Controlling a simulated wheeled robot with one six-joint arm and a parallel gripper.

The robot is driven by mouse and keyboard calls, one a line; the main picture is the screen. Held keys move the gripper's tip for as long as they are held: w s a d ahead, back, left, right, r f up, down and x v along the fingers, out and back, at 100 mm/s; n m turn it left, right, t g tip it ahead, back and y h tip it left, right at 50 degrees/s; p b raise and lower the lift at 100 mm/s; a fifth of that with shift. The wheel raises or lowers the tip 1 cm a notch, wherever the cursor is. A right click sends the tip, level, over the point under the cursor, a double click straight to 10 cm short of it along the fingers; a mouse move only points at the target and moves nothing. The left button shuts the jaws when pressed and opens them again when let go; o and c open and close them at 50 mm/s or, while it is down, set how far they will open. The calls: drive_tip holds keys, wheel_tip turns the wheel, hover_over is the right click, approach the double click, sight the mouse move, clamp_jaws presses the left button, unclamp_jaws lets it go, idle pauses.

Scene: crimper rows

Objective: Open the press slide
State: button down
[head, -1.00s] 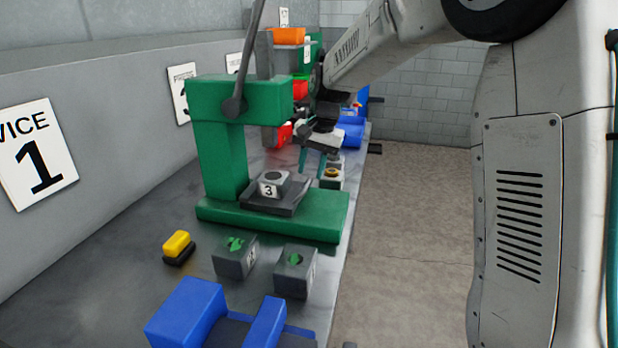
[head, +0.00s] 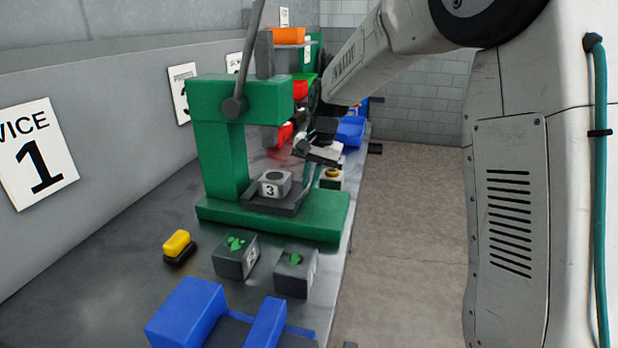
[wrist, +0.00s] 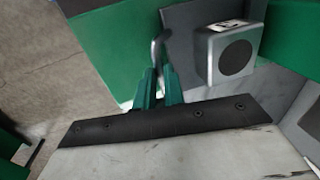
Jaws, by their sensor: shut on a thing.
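The green press (head: 240,100) stands on the bench. Its dark grey slide (head: 262,205) lies on the green base, and a grey block marked 3 (head: 275,184) sits on it, below the press head. In the wrist view the slide plate (wrist: 184,45) shows beside the block (wrist: 231,54). A thin grey hooked handle (wrist: 158,46) stands at the slide's edge. My gripper (wrist: 159,80) has its green fingers close together around this handle. In the head view my gripper (head: 312,178) is at the far right side of the slide, and its grip is too small to make out.
Two grey blocks with green tops (head: 235,256) (head: 295,272) stand in front of the press. A yellow-and-black item (head: 177,246) lies left of them. A blue vice (head: 188,315) is at the near edge. A yellow-topped button box (head: 331,177) stands behind my gripper. Open floor lies right.

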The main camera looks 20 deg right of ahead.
drive_tip(key=s+d, duration=0.8)
drive_tip(key=d, duration=0.5)
drive_tip(key=shift+s, duration=0.4)
drive_tip(key=c, duration=1.5)
unclamp_jaws()
drive_tip(key=r, duration=0.2)
drive_tip(key=d+r, duration=0.1)
drive_tip(key=r, duration=0.4)
drive_tip(key=shift+s+d+r, duration=0.2)
drive_tip(key=shift+s+r, duration=0.15)
drive_tip(key=shift+s, duration=0.05)
